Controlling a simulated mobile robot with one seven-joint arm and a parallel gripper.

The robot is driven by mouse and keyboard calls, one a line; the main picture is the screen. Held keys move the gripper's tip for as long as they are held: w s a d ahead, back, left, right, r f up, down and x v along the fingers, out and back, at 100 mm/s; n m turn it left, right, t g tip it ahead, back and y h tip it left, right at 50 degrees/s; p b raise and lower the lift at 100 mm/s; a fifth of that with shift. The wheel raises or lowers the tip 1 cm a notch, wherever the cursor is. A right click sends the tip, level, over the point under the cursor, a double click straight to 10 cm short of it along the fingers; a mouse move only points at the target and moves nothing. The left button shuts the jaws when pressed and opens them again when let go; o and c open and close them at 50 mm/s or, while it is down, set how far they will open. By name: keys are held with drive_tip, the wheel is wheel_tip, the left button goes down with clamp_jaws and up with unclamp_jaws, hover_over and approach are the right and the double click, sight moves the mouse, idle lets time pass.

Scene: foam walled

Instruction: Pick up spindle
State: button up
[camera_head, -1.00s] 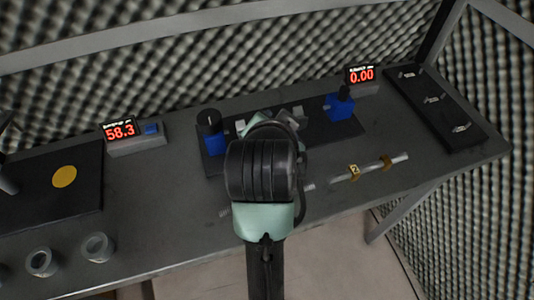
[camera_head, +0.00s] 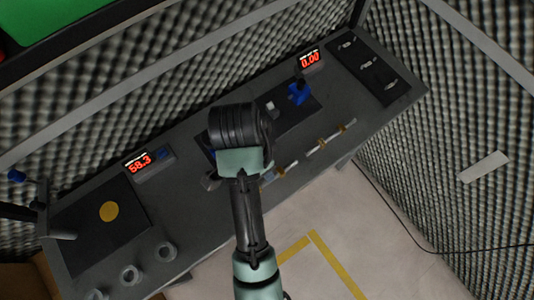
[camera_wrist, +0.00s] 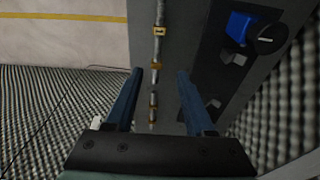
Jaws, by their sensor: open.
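A thin pale rod with brass collars (camera_head: 331,136), which looks like the spindle, lies near the front edge of the grey bench, right of my arm. Another short rod-like piece (camera_head: 281,171) lies in line with it, closer to my arm. In the wrist view a row of rod with brass collars (camera_wrist: 157,48) runs down the picture between the fingers. My gripper (camera_wrist: 160,71) is open with nothing between its blue fingers, apart from the rods. In the head view my arm hides the gripper's fingers and part of the bench.
A dark plate with a blue knobbed block (camera_head: 299,94) lies behind the rods; the block also shows in the wrist view (camera_wrist: 239,25). Displays read 58.3 (camera_head: 139,164) and 0.00 (camera_head: 310,60). Several grey rings (camera_head: 131,275) sit at the front left. Foam walls enclose the bench.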

approach(280, 172)
drive_tip(key=a+f, duration=0.1)
drive_tip(key=s+a+f, duration=0.1)
drive_tip(key=f, duration=0.1)
drive_tip(key=shift+s+a+f, duration=0.15)
drive_tip(key=shift+a+f, duration=0.1)
drive_tip(key=shift+f, duration=0.05)
drive_tip(key=shift+d+f+p, duration=0.15)
drive_tip(key=shift+f+p, duration=0.1)
drive_tip(key=shift+f, duration=1.15)
drive_tip(key=shift+d+f+p, duration=0.15)
drive_tip(key=shift+f+p, duration=0.1)
drive_tip(key=shift+f, duration=1.15)
clamp_jaws()
drive_tip(key=shift+r, duration=0.1)
